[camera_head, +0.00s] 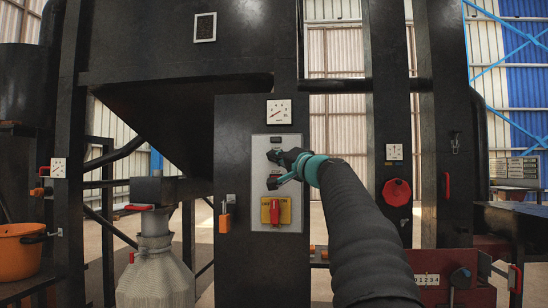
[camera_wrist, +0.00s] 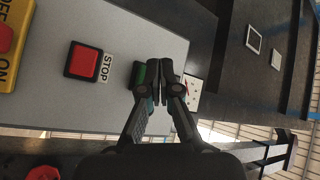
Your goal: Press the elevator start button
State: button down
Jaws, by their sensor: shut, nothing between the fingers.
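The grey control panel (camera_head: 262,195) is on the front of a dark machine column. In the wrist view a green button (camera_wrist: 138,74) shows beside my fingertips, partly covered by them; no label on it is readable. A red button (camera_wrist: 82,61) with a STOP label (camera_wrist: 106,68) sits to its left on the same panel (camera_wrist: 112,30). My gripper (camera_head: 274,158) is over the upper half of the panel. In the wrist view my gripper (camera_wrist: 159,68) is shut and empty, its tips close to the green button; whether they touch it I cannot tell.
A yellow plate with a red switch (camera_head: 275,211) sits low on the panel. A gauge (camera_head: 279,111) is above it. An orange padlock (camera_head: 225,222) hangs to the left. A red round knob (camera_head: 397,192) is to the right, beyond my arm.

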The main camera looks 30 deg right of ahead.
jog(key=shift+w+d, duration=0.25)
jog(key=shift+w, duration=0.05)
jog(key=shift+w+d, duration=0.25)
jog(key=shift+w, duration=0.1)
dwell(1.0)
jog(key=shift+s+a, duration=0.1)
jog(key=shift+s, duration=0.05)
jog(key=shift+s+a+b, duration=0.4)
jog(key=shift+s+b, duration=0.15)
jog(key=shift+s, duration=0.05)
dwell(0.4)
jog(key=s+a+b, duration=0.1)
jog(key=s, duration=0.1)
jog(key=s+a+b, duration=0.1)
jog(key=s+b, duration=0.1)
jog(key=shift+a, duration=0.4)
